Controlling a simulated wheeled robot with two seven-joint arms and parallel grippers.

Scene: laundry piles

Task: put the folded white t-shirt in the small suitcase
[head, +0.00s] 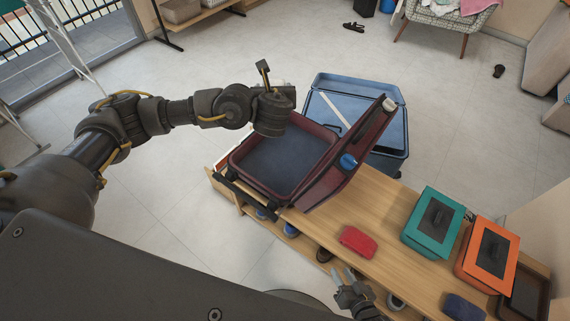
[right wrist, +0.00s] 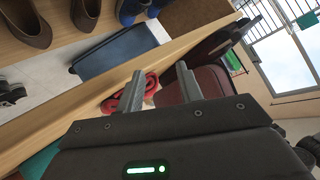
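The small suitcase (head: 317,203) is maroon and lies open on the wooden bench, its lid raised on the right side. Its dark lined inside looks empty. No folded white t-shirt can be clearly made out; a thin white edge (head: 221,161) shows at the suitcase's left side, mostly hidden. My left gripper (head: 274,110) is above the suitcase's far edge; its fingers are hidden by the wrist. My right gripper (head: 345,276) is low at the bench's front edge. In the right wrist view its two fingers (right wrist: 162,90) are apart with nothing between them.
A red pouch (head: 357,241) lies on the bench (head: 375,205). Green (head: 433,222) and orange (head: 487,252) cases stand to its right. A large blue suitcase (head: 357,92) is open on the floor behind. Shoes (right wrist: 85,12) sit on the shelf below.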

